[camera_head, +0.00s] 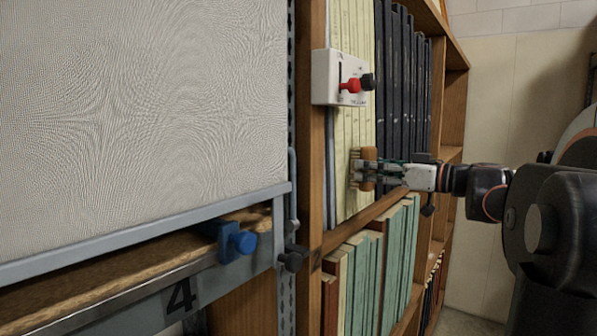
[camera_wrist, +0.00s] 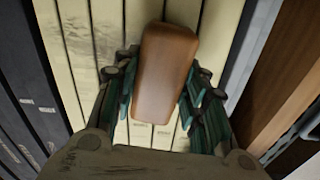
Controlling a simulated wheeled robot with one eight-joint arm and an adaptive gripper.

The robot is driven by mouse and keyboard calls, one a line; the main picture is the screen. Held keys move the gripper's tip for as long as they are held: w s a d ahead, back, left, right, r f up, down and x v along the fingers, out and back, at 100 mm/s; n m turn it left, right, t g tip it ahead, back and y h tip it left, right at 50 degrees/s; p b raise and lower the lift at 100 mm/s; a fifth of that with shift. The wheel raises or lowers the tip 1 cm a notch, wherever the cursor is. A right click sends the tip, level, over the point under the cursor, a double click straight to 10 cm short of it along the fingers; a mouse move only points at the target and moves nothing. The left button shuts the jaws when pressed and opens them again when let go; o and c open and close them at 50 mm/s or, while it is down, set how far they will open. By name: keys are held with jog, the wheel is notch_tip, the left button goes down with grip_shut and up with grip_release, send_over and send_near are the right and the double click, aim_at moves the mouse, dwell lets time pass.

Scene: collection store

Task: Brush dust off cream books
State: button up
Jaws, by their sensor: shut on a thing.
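The cream books (camera_head: 353,120) stand upright in a row on the shelf, left of the dark books. Their spines also show in the wrist view (camera_wrist: 80,50). My gripper (camera_head: 372,172) is shut on the brown wooden block of a brush (camera_head: 369,155). The brush's bristles face left, at the lower part of the cream spines; whether they touch I cannot tell. In the wrist view the brush (camera_wrist: 164,70) sits between the fingers and hides part of the spines behind it.
Dark books (camera_head: 400,80) stand right of the cream ones, and green books (camera_head: 385,260) fill the shelf below. A white box with red and black knobs (camera_head: 328,78) juts out at the wooden upright. A grey panel (camera_head: 140,110) with a blue clamp (camera_head: 240,242) stands left.

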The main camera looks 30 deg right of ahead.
jog(key=w+d, duration=0.5)
jog(key=d, duration=0.7)
jog(key=shift+d+r, duration=0.3)
jog(key=shift+r, duration=0.05)
dwell(1.0)
